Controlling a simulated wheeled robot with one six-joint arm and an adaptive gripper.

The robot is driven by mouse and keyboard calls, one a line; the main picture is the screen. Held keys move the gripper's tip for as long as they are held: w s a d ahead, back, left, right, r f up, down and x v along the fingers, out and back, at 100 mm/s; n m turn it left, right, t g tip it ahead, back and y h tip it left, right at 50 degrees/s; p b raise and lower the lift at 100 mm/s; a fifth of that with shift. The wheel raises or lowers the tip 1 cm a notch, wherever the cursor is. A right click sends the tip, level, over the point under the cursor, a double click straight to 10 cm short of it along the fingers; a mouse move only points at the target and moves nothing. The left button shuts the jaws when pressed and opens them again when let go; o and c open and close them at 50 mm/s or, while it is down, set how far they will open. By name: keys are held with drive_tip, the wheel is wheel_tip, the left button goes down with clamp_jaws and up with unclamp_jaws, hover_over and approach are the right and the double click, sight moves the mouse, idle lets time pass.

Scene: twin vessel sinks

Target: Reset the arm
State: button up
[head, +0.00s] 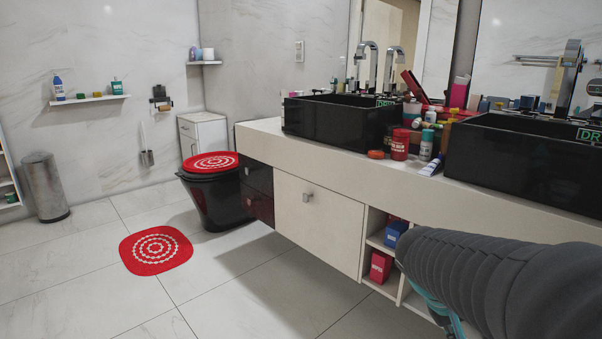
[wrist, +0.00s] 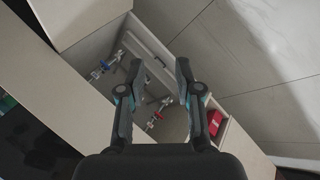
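My gripper (wrist: 159,66) is open and empty in the wrist view, its two dark fingers spread apart. Its fingers stand in front of an open cabinet space (wrist: 145,45) with pipes, a blue-handled valve (wrist: 104,66) and a red-handled valve (wrist: 154,120). I cannot tell how far the fingertips are from these. In the head view my dark grey arm (head: 500,275) reaches in from the right, beside the vanity front. The gripper's fingers are hidden or out of frame there.
The vanity counter (head: 262,128) carries two black sinks (head: 335,122) and many bottles between them. Below are a closed cream door (head: 315,228) and shelves with a red box (head: 380,266) and a blue box (head: 395,233). A black toilet (head: 216,206) stands left. Floor is open, with a red mat (head: 155,250).

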drive_tip(key=s+a+r+n+t+y+p, duration=0.1)
drive_tip(key=s+a+r+t+y, duration=0.1)
drive_tip(key=a, duration=0.6)
drive_tip(key=s+a+r+n+t+y+p, duration=0.1)
drive_tip(key=s+a+r+t+y, duration=0.1)
drive_tip(key=s+a, duration=0.4)
drive_tip(key=a+t+y, duration=0.1)
drive_tip(key=y, duration=0.1)
drive_tip(key=shift+s+a+r+y, duration=0.3)
drive_tip(key=shift+s+a+y, duration=0.05)
drive_tip(key=shift+s+y, duration=0.05)
drive_tip(key=shift+d, duration=0.1)
